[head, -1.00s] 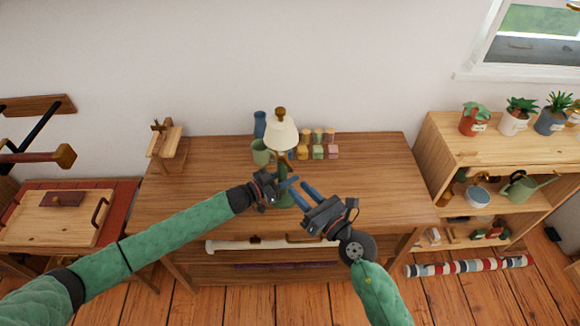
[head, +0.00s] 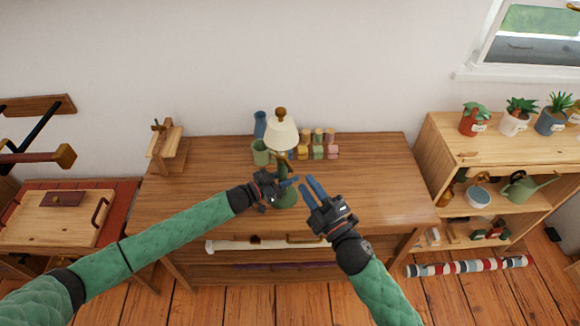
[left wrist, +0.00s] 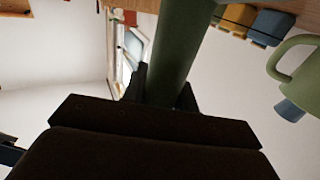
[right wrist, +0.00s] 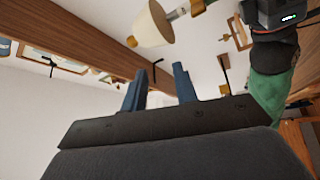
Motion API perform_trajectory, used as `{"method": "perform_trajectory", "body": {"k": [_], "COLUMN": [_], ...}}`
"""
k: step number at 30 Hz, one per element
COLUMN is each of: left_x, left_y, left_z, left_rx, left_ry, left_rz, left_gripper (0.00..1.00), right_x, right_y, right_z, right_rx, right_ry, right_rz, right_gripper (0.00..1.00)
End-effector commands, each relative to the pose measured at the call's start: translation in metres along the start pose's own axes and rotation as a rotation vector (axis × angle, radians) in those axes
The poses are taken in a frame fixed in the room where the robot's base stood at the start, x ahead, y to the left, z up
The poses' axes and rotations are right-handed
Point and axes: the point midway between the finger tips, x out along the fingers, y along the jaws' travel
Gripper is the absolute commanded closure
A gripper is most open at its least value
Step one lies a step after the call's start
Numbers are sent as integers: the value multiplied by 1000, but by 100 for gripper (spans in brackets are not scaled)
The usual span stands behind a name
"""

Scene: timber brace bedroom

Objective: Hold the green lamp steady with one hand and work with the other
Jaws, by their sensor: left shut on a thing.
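The green lamp (head: 287,196) stands on the wooden table, with a cream shade (head: 282,134) and a brown knob on top. My left gripper (head: 287,184) is shut on the lamp's green stem, which also fills the space between its fingers in the left wrist view (left wrist: 178,50). My right gripper (head: 312,187) is to the right of the lamp, its blue fingers apart and empty. In the right wrist view its fingers (right wrist: 160,85) are spread with nothing between them, and the lamp shade (right wrist: 152,25) shows beyond.
A green mug (head: 261,152), a blue vase (head: 260,124) and several coloured blocks (head: 318,152) stand behind the lamp on the table (head: 375,180). A small wooden stand (head: 165,145) is at the back left. The table's right side is clear. A plant shelf (head: 480,150) stands to the right.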

Motion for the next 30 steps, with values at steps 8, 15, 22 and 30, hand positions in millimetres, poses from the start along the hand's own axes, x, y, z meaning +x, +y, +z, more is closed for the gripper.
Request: {"method": "perform_trajectory", "body": {"k": [8, 15, 22, 30], "left_x": [0, 0, 0, 0], "left_y": [0, 0, 0, 0], "left_z": [0, 0, 0, 0], "left_rx": [0, 0, 0, 0], "left_ry": [1, 1, 1, 1], "left_rz": [0, 0, 0, 0], "left_gripper": [100, 100, 100, 100], "right_x": [-2, -5, -7, 0], "right_y": [-17, -35, -43, -45], "right_z": [13, 21, 26, 28], "right_rx": [558, 992, 1173, 1224], "right_ry": [-107, -210, -271, -275], "right_rz": [-49, -90, -95, -88], "right_gripper": [71, 71, 71, 71]}}
